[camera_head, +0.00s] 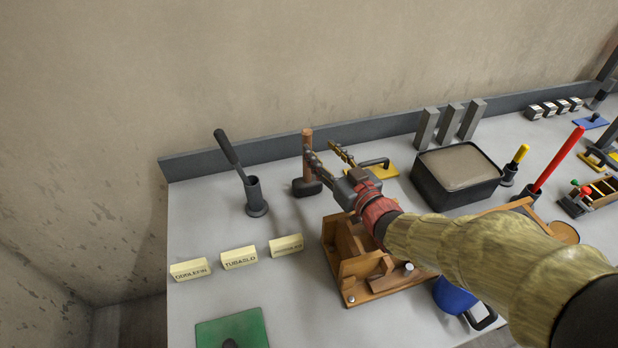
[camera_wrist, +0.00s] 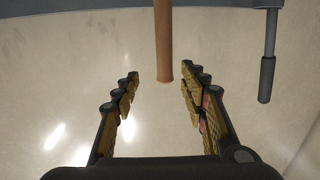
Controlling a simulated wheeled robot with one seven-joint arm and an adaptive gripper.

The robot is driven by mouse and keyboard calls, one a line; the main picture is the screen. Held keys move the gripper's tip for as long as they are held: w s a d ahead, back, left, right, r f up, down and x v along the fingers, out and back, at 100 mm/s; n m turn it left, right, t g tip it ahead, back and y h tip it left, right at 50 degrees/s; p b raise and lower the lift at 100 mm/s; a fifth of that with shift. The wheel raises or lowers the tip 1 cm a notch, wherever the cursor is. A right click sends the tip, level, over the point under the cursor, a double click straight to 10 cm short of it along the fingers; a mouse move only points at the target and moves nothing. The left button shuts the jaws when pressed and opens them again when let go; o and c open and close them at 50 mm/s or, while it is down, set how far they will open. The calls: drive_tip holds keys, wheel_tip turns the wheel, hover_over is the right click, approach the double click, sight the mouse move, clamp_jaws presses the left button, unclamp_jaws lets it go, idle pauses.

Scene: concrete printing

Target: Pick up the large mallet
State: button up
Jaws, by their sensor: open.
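The large mallet (camera_head: 307,142) stands upright on the table, with its brown wooden handle up and its dark head (camera_head: 305,188) on the tabletop. My gripper (camera_head: 321,150) is open and empty, with its fingers reaching toward the handle from the right. In the wrist view, which looks upside down, the handle (camera_wrist: 163,40) lies in line with the gap between the open fingertips (camera_wrist: 160,85). Its free end shows just beyond them. No contact is visible, and the distance left is hard to judge. The mallet's head is outside the wrist view.
A black-handled tool in a dark holder (camera_head: 256,197) stands left of the mallet. A wooden jig (camera_head: 345,250) lies below my gripper, and a yellow trowel (camera_head: 382,172) lies behind it. A filled black tub (camera_head: 425,185) is at right. Bare table surrounds the name blocks (camera_head: 239,258).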

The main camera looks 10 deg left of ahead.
sight(310, 141)
drive_tip(key=shift+s+a+x, duration=0.1)
drive_tip(key=shift+a+x, duration=0.05)
drive_tip(key=shift+x, duration=1.65)
drive_tip(key=shift+s+a+x, duration=0.15)
drive_tip(key=shift+x, duration=1.6)
drive_tip(key=shift+c, duration=0.3)
clamp_jaws()
drive_tip(key=shift+r, duration=0.2)
